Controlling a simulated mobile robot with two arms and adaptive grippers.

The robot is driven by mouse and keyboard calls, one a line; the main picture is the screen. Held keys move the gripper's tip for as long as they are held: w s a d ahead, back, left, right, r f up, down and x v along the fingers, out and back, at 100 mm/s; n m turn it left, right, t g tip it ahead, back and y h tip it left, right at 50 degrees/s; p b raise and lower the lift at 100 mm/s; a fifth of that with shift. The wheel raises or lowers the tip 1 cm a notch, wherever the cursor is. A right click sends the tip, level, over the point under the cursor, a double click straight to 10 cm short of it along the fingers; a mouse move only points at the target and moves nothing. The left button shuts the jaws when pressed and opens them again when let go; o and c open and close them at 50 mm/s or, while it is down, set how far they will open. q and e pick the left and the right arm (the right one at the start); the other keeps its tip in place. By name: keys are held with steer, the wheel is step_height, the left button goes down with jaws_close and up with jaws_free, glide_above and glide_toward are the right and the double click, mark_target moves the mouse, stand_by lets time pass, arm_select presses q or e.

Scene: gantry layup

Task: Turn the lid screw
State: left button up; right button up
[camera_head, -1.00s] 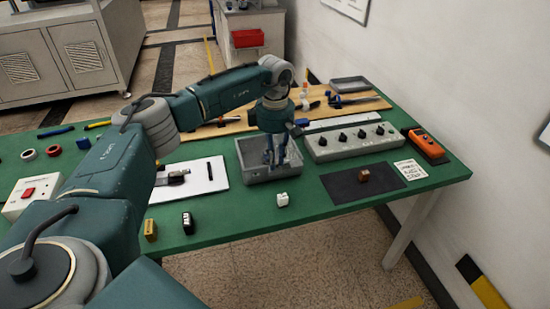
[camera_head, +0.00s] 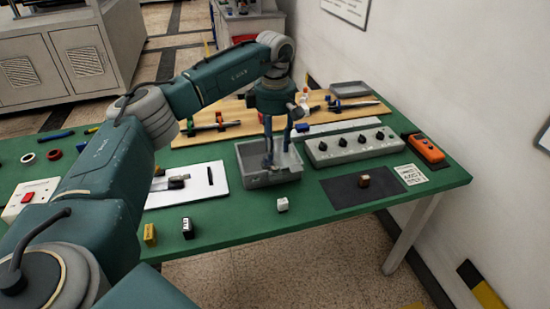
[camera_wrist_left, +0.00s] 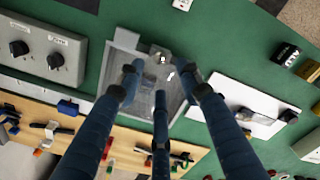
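A shallow grey tray (camera_head: 292,176) stands on the green table under my left gripper (camera_head: 276,148). In the left wrist view the tray (camera_wrist_left: 109,80) holds a small grey metal part (camera_wrist_left: 160,56) near its table-edge side, with a light spot on top. I cannot tell whether this is the lid screw. My left gripper, also in the left wrist view (camera_wrist_left: 160,86), has its blue fingers spread apart with nothing between them. It points down above the tray, and its fingers hide part of the tray's inside. My right gripper is not in view.
A grey box with several black knobs (camera_head: 355,146) stands right of the tray. A white board (camera_head: 208,186) with dark parts lies left. A small white block (camera_head: 282,204) sits in front, and a wooden board (camera_head: 235,130) with tools lies behind.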

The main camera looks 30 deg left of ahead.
arm_select(q)
step_height(320, 180, up, 5)
steer(key=shift+r, duration=0.1)
stand_by(0.6)
